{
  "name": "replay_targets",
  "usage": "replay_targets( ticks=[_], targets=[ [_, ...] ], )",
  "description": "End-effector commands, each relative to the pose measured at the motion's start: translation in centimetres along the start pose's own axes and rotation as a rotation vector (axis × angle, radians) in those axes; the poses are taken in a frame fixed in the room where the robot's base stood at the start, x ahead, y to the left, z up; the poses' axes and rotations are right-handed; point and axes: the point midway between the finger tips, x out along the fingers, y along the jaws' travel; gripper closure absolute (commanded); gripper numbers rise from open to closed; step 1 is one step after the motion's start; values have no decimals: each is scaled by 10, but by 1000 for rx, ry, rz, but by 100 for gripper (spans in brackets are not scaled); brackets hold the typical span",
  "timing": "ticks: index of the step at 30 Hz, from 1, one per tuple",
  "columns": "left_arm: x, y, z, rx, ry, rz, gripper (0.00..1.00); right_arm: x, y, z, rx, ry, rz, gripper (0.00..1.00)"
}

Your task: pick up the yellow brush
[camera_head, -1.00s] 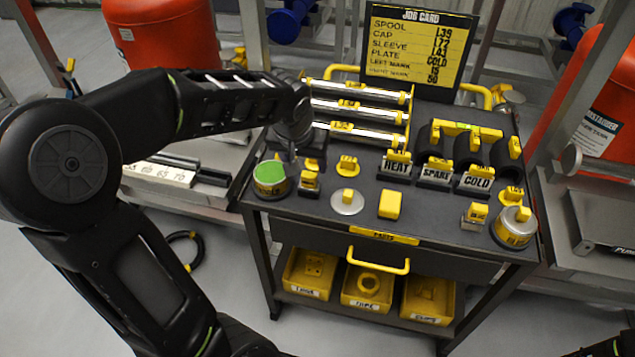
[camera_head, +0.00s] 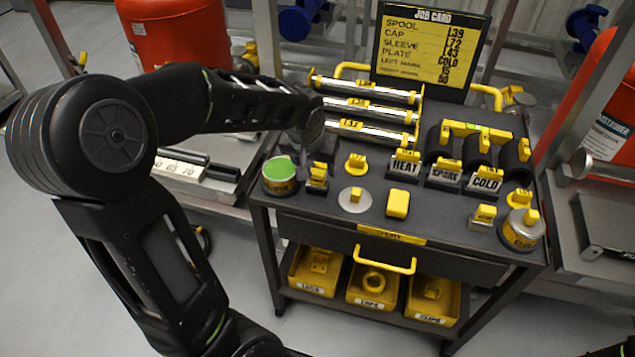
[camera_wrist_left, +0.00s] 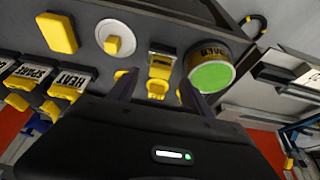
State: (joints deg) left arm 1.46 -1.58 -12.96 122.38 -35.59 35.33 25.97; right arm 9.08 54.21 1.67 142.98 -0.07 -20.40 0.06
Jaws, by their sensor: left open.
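A small yellow-and-black item (camera_head: 317,178) stands upright on the cart top beside a green-topped tin; I cannot make out bristles, so I cannot tell surely that it is the brush. In the left wrist view this item (camera_wrist_left: 161,66) lies ahead, between the finger lines. A plain yellow block (camera_head: 397,204) lies at the front middle of the cart top and also shows in the left wrist view (camera_wrist_left: 58,32). My left gripper (camera_wrist_left: 158,92) is open and empty over the cart's left side. In the head view its fingers are partly hidden by the arm. My right gripper is out of view.
The green-topped tin (camera_head: 280,175) stands close by the left gripper. A silver disc (camera_head: 354,200) with a yellow knob, HEAT (camera_head: 404,166), SPARE and COLD blocks, and silver rods (camera_head: 368,105) crowd the cart. Yellow bins (camera_head: 372,286) sit on the lower shelf.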

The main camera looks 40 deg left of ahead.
Motion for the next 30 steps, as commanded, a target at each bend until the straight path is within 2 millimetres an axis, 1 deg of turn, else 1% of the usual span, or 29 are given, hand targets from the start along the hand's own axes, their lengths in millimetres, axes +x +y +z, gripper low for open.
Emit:
replay_targets(
  ticks=[6, 10, 29, 30],
  targets=[
    [31, 0, 3, 0, -6, -2, 42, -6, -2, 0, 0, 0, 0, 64],
    [44, 0, 3, 1, -4, -1, 42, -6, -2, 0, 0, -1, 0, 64],
    [46, 1, 2, 0, -1, 0, 42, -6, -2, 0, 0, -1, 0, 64],
    [46, 1, 2, 0, -1, 0, 45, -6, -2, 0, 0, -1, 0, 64]
  ],
)
